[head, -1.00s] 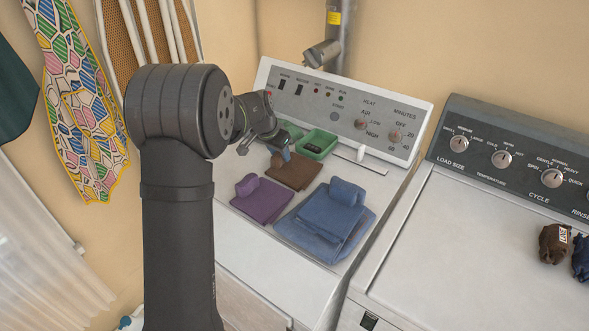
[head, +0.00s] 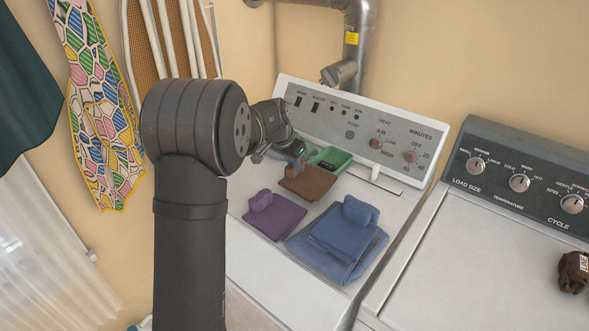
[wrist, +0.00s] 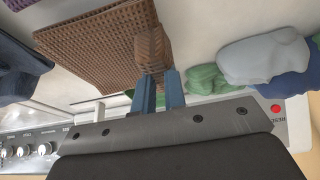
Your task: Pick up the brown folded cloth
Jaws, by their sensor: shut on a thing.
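The brown folded cloth (head: 309,184) is on or just above the white dryer top, behind the purple and blue cloths. My gripper (head: 297,161) is at its back left edge, reaching from behind my dark arm. In the wrist view the brown cloth (wrist: 85,42) shows a waffle weave and a raised folded lump (wrist: 152,46). The blue fingertips (wrist: 161,84) are shut on this lump. I cannot tell whether the cloth's flat part is clear of the surface.
A purple folded cloth (head: 275,216) and a blue folded cloth (head: 338,240) lie in front. The control panel (head: 362,132) rises at the back. Grey and green soft things (wrist: 265,60) show in the wrist view.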

